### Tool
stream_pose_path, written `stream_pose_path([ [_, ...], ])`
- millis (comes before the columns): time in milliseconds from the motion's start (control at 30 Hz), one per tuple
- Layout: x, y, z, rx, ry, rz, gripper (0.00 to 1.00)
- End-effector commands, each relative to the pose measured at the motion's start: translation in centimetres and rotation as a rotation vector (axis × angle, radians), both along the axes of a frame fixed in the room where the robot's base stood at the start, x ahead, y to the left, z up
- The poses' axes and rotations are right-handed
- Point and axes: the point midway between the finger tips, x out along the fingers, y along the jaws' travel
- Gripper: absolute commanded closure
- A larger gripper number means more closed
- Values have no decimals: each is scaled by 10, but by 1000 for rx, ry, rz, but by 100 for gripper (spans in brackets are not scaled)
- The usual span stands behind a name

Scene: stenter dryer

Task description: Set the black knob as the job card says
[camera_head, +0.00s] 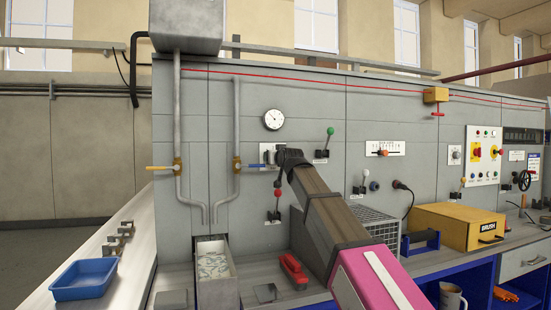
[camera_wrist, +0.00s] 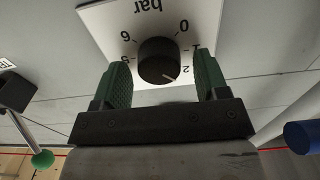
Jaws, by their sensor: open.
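The black knob (camera_wrist: 158,60) sits on a white dial plate (camera_wrist: 110,25) marked "bar", seen upside down in the wrist view. Numbers 0, 1, 2, 5 and 6 show around it. The knob's pale pointer line lies near the 2. My gripper (camera_wrist: 163,82) is open, with one green finger on each side of the knob. I cannot tell whether the fingers touch it. In the head view my gripper (camera_head: 290,157) is at the panel and hides the knob. A small white sheet (camera_head: 517,155) at the far right is unreadable; I cannot tell whether it is the job card.
A green-balled lever (camera_head: 330,131) and a blue valve handle (camera_head: 249,166) are close on either side of my gripper. A red-balled lever (camera_head: 278,193) is below. The bench holds a grey box (camera_head: 217,280), a red-handled tool (camera_head: 293,270) and a yellow BRUSH box (camera_head: 455,225).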

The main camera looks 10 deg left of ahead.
Motion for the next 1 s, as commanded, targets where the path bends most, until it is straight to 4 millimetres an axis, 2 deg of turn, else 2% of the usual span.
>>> stream_pose_path([
  [100,0,0,0,0,0,0,33],
  [133,0,0,0,0,0,0,36],
  [267,0,0,0,0,0,0,78],
  [300,0,0,0,0,0,0,82],
  [667,0,-1,0,39,24,0,82],
  [1000,0,-1,0,235,145,0,82],
])
